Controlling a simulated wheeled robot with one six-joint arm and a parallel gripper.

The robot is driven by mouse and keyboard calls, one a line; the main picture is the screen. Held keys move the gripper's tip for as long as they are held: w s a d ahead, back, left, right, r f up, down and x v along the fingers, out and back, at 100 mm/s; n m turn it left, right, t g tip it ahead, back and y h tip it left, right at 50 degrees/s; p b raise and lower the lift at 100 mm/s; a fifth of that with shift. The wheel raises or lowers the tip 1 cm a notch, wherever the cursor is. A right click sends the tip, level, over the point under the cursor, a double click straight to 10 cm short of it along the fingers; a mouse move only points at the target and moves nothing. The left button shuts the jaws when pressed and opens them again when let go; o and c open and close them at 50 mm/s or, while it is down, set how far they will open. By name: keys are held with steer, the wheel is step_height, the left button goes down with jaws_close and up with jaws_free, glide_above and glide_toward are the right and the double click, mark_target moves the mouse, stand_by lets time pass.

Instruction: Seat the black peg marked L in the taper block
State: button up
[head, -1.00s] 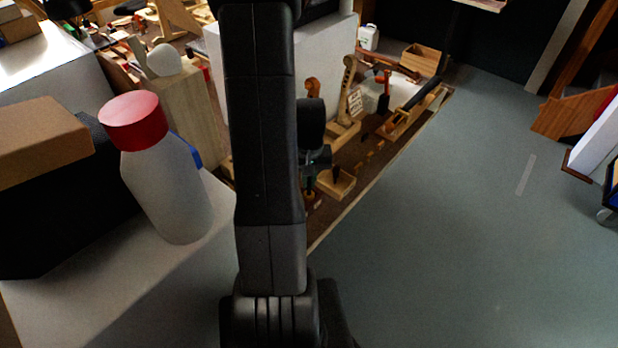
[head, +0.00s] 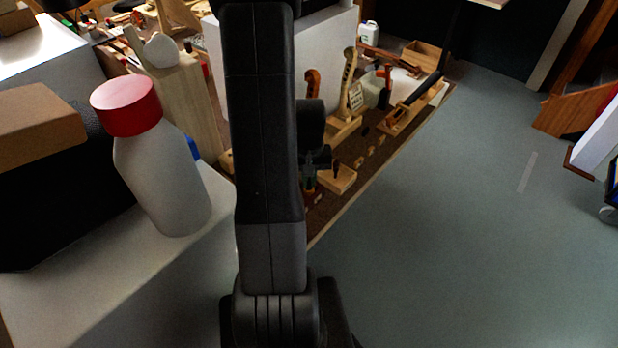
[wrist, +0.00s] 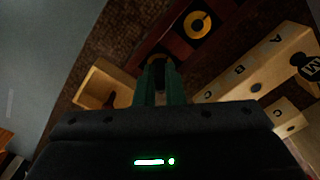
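My gripper (wrist: 160,72) has two green fingers pointing down close to a dark red block (wrist: 187,38). Something dark and round shows at the fingertips; I cannot tell whether it is a held peg or a hole in the block. In the head view my gripper (head: 308,186) is small, left of a shallow wooden tray (head: 345,186). A black peg (head: 337,171) stands out of that tray. No L mark is readable. The tray also shows in the wrist view (wrist: 92,90).
A pale wooden block (wrist: 255,66) lettered A and B lies right of the fingers, with a block marked C (wrist: 283,118) below it. A white bottle with a red cap (head: 165,180) stands at left. Violin necks and tools crowd the bench behind.

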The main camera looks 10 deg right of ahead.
steer(key=o, duration=0.5)
steer(key=shift+c, duration=0.2)
step_height(320, 180, up, 14)
steer(key=shift+f, duration=0.2)
stand_by(0.8)
step_height(320, 180, down, 14)
steer(key=shift+r, duration=0.25)
steer(key=shift+r+p, duration=0.3)
steer(key=shift+p, duration=0.05)
steer(key=shift+a, duration=0.1)
